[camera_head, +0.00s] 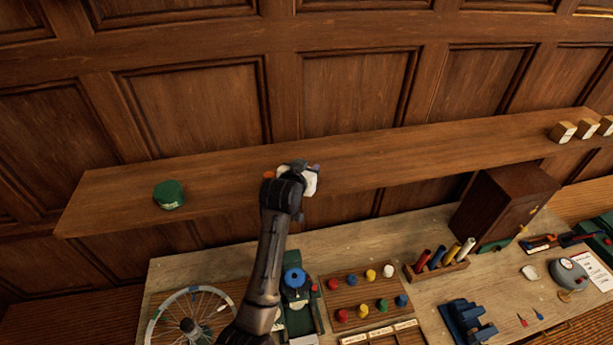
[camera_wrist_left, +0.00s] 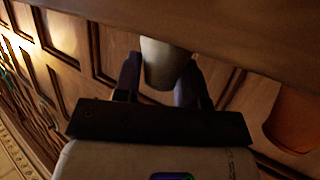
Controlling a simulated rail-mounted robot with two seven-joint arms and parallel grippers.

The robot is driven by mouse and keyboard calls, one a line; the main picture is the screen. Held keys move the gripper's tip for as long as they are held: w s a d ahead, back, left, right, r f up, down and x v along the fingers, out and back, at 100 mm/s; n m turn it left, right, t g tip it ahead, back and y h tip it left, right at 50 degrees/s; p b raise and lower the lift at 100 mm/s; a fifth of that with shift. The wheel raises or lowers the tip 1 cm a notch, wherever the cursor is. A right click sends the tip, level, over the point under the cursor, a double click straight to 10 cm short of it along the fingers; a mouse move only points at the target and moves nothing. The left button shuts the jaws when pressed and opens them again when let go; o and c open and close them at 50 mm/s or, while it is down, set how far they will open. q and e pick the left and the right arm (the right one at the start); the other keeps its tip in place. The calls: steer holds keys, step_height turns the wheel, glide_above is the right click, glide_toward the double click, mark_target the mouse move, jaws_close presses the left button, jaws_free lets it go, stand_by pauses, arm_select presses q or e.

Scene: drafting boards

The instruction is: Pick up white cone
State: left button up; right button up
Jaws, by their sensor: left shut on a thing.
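My left gripper (camera_head: 303,168) is at the wall shelf (camera_head: 410,167), above its front edge. My arm hides most of what is there. In the left wrist view the two dark fingers of the gripper (camera_wrist_left: 160,82) are shut on the white cone (camera_wrist_left: 164,62), which looks pale grey in the shade and sits between them. The shelf's edge runs close above it in that view. I cannot tell whether the cone still touches the shelf. My right gripper is not in view.
An orange object (camera_wrist_left: 295,118) stands close beside the gripper. A green cap-like item (camera_head: 169,195) lies left on the shelf; small boxes (camera_head: 562,132) stand far right. Below, the workbench (camera_head: 400,222) holds a spoked wheel (camera_head: 188,324), coloured pegs and a wooden cabinet (camera_head: 500,205).

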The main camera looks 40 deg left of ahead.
arm_select(q)
steer(key=c, duration=0.4)
steer(key=shift+r, duration=0.1)
